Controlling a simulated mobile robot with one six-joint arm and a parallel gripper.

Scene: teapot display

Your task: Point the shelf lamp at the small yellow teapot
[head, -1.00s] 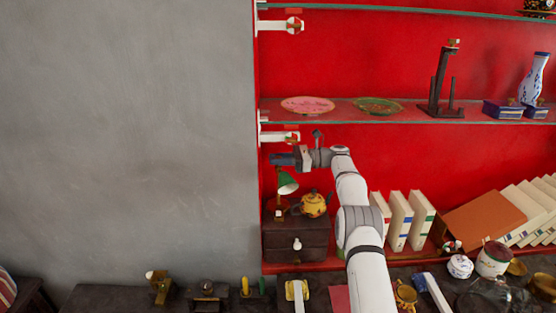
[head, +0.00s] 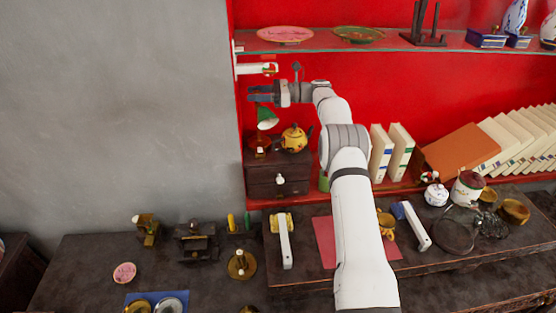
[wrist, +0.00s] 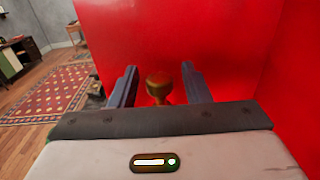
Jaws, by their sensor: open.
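The shelf lamp has a green shade (head: 267,118), pale inside, facing down and to the right. It stands on a small dark drawer chest at the left end of the red shelf. The small yellow teapot (head: 295,138) stands on the same chest, just right of the lamp. My gripper (head: 254,94) is just above the shade in the head view, pointing left. In the wrist view my gripper (wrist: 160,68) is open, with a brass knob (wrist: 158,84) between its fingers. The knob seems part of the lamp; I cannot tell whether either finger touches it.
The drawer chest (head: 278,181) sits against the shelf's left side. White books (head: 390,152) stand to the right of my arm. A glass shelf (head: 350,46) with plates runs above my gripper. A cluttered dark table (head: 85,260) lies below.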

